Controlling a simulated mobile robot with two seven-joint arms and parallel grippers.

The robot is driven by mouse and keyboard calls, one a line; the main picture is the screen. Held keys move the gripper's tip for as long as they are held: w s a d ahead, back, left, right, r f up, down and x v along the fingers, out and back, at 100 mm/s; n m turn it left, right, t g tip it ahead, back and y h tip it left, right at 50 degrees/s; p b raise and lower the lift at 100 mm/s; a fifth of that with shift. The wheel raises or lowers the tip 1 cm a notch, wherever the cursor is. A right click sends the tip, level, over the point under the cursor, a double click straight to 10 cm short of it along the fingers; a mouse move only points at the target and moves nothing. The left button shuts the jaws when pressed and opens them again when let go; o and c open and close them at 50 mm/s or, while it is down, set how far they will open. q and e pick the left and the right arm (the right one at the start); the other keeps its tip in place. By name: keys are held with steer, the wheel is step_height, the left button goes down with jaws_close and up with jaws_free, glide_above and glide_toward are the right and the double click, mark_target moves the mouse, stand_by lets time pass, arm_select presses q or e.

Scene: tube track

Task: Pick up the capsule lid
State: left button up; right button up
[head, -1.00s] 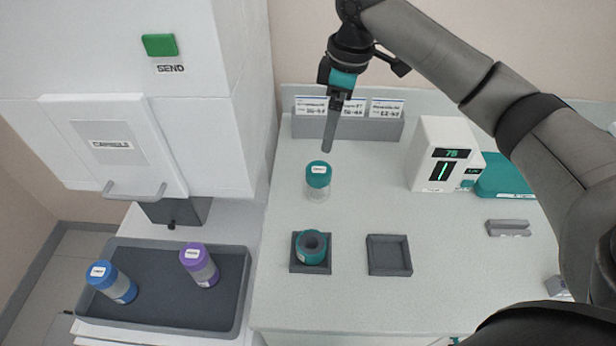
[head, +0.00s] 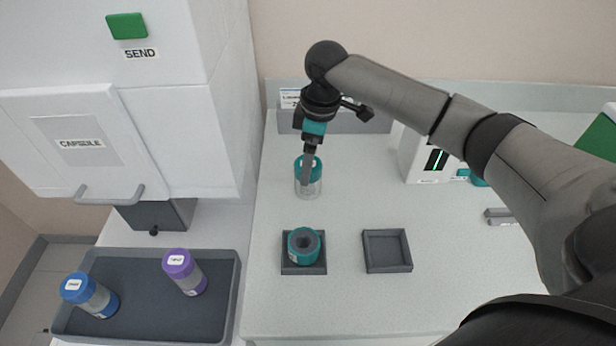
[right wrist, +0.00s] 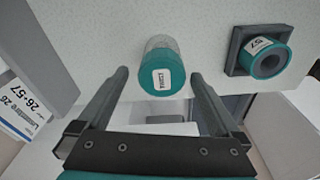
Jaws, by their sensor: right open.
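A capsule with a teal lid (head: 313,163) and a clear body (head: 310,188) stands upright on the counter. In the right wrist view the labelled teal lid (right wrist: 163,75) lies between the two fingertips, with gaps on both sides. My right gripper (head: 307,180) is open and points down at the lid, its fingers hiding part of it in the head view. It also shows in the right wrist view (right wrist: 160,80). A second teal piece with a dark hollow centre (head: 304,246) sits in a square grey holder (head: 288,269). My left gripper is not in view.
An empty square holder (head: 387,264) is to the right. Blue-lidded (head: 90,294) and purple-lidded (head: 185,271) capsules lie in a dark tray (head: 140,322) at left. A white device (head: 420,158) and a grey label rack (head: 360,123) stand behind.

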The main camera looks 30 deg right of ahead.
steer(key=f, duration=0.5)
steer(key=shift+w+a+b, duration=0.1)
steer(key=shift+a+b, duration=0.25)
steer(key=shift+r, duration=0.1)
steer(key=c, duration=1.5)
